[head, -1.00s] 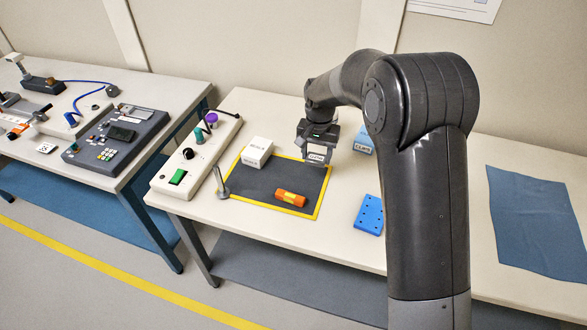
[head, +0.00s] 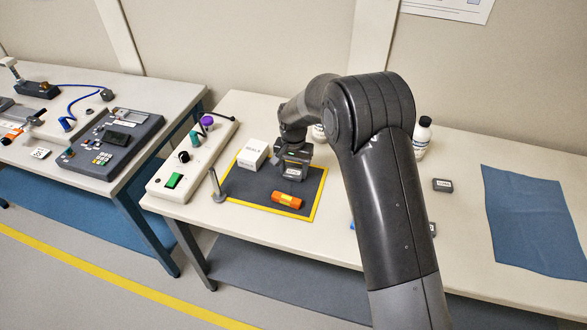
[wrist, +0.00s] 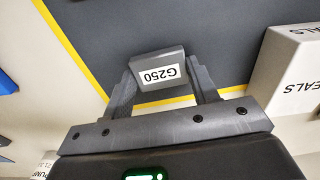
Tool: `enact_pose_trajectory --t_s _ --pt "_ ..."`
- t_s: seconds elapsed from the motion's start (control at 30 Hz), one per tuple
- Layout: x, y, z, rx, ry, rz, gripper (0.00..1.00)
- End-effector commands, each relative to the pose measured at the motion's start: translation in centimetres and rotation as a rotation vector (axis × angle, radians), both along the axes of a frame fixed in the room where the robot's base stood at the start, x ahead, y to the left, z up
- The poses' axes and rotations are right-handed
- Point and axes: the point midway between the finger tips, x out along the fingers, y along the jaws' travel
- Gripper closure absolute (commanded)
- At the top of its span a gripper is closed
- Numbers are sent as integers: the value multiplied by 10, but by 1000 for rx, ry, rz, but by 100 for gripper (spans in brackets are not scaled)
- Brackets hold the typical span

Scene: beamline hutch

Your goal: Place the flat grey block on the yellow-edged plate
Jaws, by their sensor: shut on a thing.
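The flat grey block (head: 293,174) is in my gripper (head: 292,170), over the back right part of the yellow-edged plate (head: 240,188). In the wrist view the block (wrist: 158,70), labelled G250, sits between the two fingers of my gripper (wrist: 160,85), which are shut on its sides. The plate (wrist: 200,25) has a dark surface and a yellow border, which runs behind the block in that view. I cannot tell whether the block's underside touches the plate.
A control box (head: 186,165) is further left. A white bottle (head: 422,138) and a small dark block (head: 442,185) are to the right.

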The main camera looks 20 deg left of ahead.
Motion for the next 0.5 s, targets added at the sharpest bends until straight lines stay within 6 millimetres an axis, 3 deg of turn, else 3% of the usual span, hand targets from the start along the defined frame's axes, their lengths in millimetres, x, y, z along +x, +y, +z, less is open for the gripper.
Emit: enact_pose_trajectory --t_s 0.1,0.13,0.37,0.5 --pt "0 0 -3 0 0 0 71" --pt "0 0 -3 0 0 0 44" --pt "0 0 -3 0 0 0 25" --pt "0 0 -3 0 0 0 24"
